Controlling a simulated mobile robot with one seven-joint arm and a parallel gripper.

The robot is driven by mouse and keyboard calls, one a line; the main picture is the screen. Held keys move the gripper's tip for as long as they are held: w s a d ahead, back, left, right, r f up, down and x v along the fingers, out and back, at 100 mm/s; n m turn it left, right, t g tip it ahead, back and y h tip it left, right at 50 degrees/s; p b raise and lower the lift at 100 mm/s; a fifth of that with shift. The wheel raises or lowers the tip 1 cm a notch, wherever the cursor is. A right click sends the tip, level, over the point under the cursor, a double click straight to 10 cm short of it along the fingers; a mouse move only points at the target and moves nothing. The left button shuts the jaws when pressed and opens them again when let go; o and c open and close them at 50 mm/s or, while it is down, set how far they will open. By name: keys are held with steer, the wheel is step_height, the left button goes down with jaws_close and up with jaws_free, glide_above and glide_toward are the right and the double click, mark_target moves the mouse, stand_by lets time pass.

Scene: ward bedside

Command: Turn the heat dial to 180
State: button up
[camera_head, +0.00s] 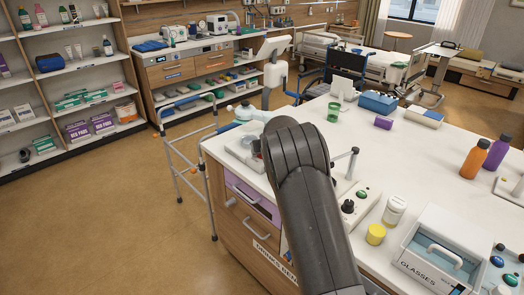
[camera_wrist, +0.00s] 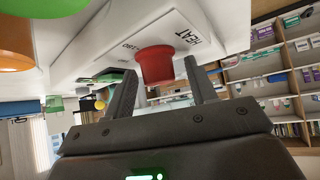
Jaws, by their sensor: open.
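The red heat dial (camera_wrist: 155,65) stands out from a white panel (camera_wrist: 215,25) in the wrist view. The panel bears the upside-down word HEAT and a mark that looks like 180. My gripper (camera_wrist: 162,72) is open, with one dark finger on each side of the dial. The dial's outer end lies between the fingertips. I cannot tell whether either finger touches it. The dial's pointer is not clear, so its setting cannot be read. In the head view my dark arm hides the gripper and most of the unit (camera_head: 238,150) at the counter's left end.
The white counter (camera_head: 400,155) holds a yellow-lidded jar (camera_head: 376,234), a white bottle (camera_head: 394,210), a GLASSES box (camera_head: 436,250), a black knob (camera_head: 348,206) and a green cup (camera_head: 334,112). A walking frame (camera_head: 190,150) stands left of the counter. The floor at left is clear.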

steer(key=shift+c, duration=0.4)
steer(key=c, duration=0.9)
steer(key=shift+a+f+m+h, duration=0.1)
steer(key=shift+a+m+h, duration=0.05)
steer(key=shift+m+h, duration=0.2)
steer(key=shift+a+m+t+h, duration=0.1)
steer(key=shift+m+t+h, duration=0.2)
steer(key=shift+m+h, duration=0.75)
steer(key=m+h, duration=0.3)
steer(key=m, duration=0.2)
steer(key=shift+h, duration=0.3)
steer(key=m+g+h, duration=0.2)
steer(key=m, duration=0.2)
steer(key=shift+w+m+h, duration=0.1)
steer(key=shift+m+h, duration=0.3)
steer(key=shift+m+g+h, duration=0.9)
steer(key=shift+m+g, duration=0.5)
steer(key=shift+m, duration=0.5)
steer(key=shift+m+g, duration=0.3)
steer(key=shift+m, duration=0.1)
